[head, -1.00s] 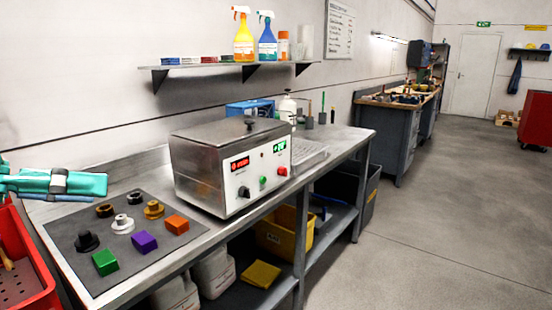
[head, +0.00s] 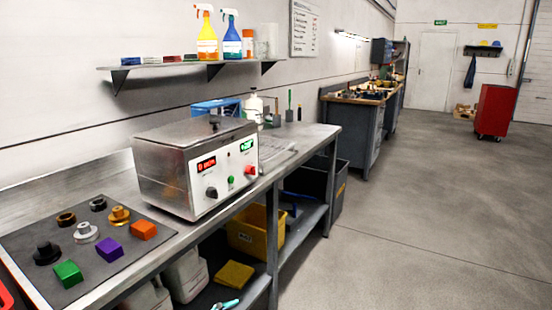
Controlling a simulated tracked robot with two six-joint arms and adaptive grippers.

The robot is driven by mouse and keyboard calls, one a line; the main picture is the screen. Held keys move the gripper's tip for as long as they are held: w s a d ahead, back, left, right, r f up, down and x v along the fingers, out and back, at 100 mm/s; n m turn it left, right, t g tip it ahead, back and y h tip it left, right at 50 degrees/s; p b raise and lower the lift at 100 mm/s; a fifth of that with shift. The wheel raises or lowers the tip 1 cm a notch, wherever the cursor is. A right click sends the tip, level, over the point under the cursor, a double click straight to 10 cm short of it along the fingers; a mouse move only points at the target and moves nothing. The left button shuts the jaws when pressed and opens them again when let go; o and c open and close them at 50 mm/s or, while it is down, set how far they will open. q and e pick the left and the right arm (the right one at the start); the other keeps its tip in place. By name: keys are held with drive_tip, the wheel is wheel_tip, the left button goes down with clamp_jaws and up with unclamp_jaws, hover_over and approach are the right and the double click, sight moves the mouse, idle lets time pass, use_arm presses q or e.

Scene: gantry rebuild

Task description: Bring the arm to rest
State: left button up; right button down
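The rest of that arm is out of the frame. My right arm and gripper are not in view.
A steel bench (head: 318,135) carries a metal bath unit (head: 160,160) and a dark mat (head: 25,240) with several colored blocks and round parts. A yellow bin (head: 245,238) is below. Open floor (head: 430,230) lies right; a red cabinet (head: 494,110) stands far back.

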use_arm(q)
drive_tip(key=s+f+n+g+y, duration=0.35)
drive_tip(key=s+f+n, duration=0.45)
drive_tip(key=f, duration=0.5)
drive_tip(key=s+f+n+g+y, duration=0.35)
drive_tip(key=s+f+n, duration=0.25)
drive_tip(key=s+f, duration=0.5)
drive_tip(key=s+a+f+n+g+y, duration=0.2)
drive_tip(key=s+a+f+n, duration=0.1)
drive_tip(key=s+n, duration=0.3)
wheel_tip(320, 180, up, 14)
drive_tip(key=s+p, duration=0.1)
drive_tip(key=p, duration=1.3)
drive_tip(key=shift+s+r+g, duration=0.15)
drive_tip(key=shift+s+g, duration=0.15)
drive_tip(key=shift+d, duration=0.15)
